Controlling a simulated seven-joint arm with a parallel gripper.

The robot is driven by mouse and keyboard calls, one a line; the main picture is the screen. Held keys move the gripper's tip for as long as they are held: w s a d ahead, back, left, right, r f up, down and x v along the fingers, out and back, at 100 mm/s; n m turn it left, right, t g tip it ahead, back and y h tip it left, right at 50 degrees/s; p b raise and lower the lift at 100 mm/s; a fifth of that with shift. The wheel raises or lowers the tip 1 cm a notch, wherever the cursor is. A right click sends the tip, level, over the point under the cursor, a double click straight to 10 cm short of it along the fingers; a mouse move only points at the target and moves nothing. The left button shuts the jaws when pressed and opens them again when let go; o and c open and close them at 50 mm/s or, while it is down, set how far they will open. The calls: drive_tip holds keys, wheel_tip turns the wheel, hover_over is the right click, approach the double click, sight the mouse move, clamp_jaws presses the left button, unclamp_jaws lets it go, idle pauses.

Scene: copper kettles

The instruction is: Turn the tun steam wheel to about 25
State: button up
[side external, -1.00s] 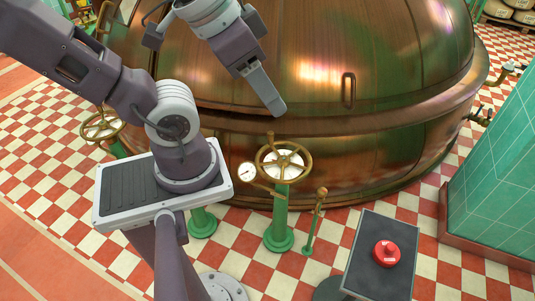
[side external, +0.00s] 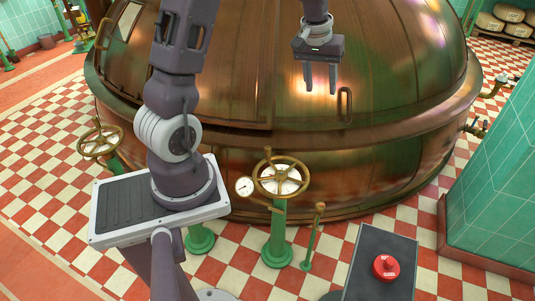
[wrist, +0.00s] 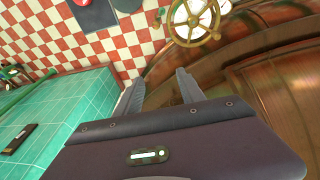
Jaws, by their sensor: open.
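A brass handwheel (side external: 294,190) with a pale dial under its spokes stands on a green pedestal (side external: 278,235) before the copper kettle. A knob sticks up from its rim. A white gauge (side external: 244,187) sits at its left. The wheel also shows at the top of the wrist view (wrist: 211,37). Another brass handwheel (side external: 99,141) stands farther left; I cannot tell from labels which is the tun steam wheel. My gripper (side external: 321,92) is open and empty, fingers down, raised above and right of the middle wheel, apart from it. In the wrist view both fingers (wrist: 160,78) are spread. The dial's numbers are too small to read.
The big copper kettle (side external: 400,90) fills the back. A short brass-topped lever (side external: 313,235) stands right of the middle wheel. A dark stand with a red button (side external: 386,268) is at front right. A green tiled block (side external: 495,200) bounds the right side.

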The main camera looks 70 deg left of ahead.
drive_tip(key=a+f+n+g, duration=0.1)
drive_tip(key=a+f+n, duration=0.3)
drive_tip(key=a+f, duration=0.95)
drive_tip(key=n+g, duration=0.2)
drive_tip(key=n, duration=0.1)
hover_over(268, 147)
drive_tip(key=shift+h, duration=0.3)
drive_tip(key=f, duration=1.6)
drive_tip(key=shift+w+d, duration=0.15)
drive_tip(key=shift+w, duration=0.1)
drive_tip(key=f, duration=0.7)
drive_tip(key=shift+s+f, duration=0.2)
drive_tip(key=shift+s, duration=0.1)
drive_tip(key=shift+f, duration=0.45)
clamp_jaws()
drive_tip(key=shift+r, duration=0.1)
